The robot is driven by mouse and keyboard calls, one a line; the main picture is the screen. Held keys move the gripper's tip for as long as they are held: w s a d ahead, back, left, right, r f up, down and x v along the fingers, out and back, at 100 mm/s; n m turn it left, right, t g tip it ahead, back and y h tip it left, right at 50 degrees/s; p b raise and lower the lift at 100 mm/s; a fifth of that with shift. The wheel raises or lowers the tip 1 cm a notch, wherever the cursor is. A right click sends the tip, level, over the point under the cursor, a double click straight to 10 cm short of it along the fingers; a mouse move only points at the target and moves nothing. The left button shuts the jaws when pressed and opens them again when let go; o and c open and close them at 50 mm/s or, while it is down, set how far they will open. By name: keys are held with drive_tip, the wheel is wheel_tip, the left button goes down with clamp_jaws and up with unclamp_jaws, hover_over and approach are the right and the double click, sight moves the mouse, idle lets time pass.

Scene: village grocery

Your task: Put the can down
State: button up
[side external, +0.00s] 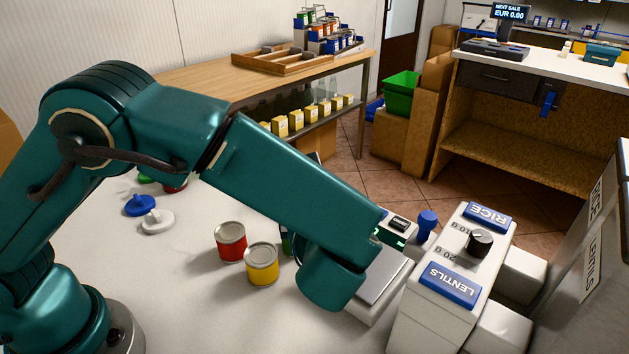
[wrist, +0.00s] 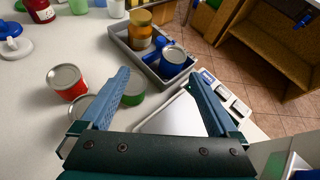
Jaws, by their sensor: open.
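My gripper (wrist: 160,77) is open in the wrist view, with no can clamped between its two blue fingers. A green can (wrist: 133,95) stands beside the left finger, partly behind it; I cannot tell if they touch. A red can (wrist: 67,82) stands left of it, and another can (wrist: 80,105) is partly covered by the left finger. In the side view the red can (side external: 231,242) and a yellow can (side external: 261,264) stand upright on the white table. Only a sliver of the green can (side external: 286,240) shows there, and my arm hides the gripper.
A scale (side external: 379,281) and the RICE and LENTILS dispenser (side external: 430,305) stand at the right. Blue and white knobbed pieces lie at left.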

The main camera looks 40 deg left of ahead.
drive_tip(key=s+a+r+n+g+h, duration=0.3)
drive_tip(key=s+a+r+n+g, duration=0.2)
drive_tip(key=s+a+n, duration=0.6)
drive_tip(key=s+d+n+h, duration=0.1)
drive_tip(key=s+n+h, duration=0.1)
drive_tip(key=n, duration=0.5)
drive_tip(key=s+d+r+n+t+h, duration=0.1)
drive_tip(key=s+n+h, duration=0.2)
drive_tip(key=s+n, duration=0.2)
drive_tip(key=n, duration=0.3)
drive_tip(key=shift+d+r, duration=0.25)
drive_tip(key=shift+d, duration=0.15)
drive_tip(key=shift+s, duration=0.1)
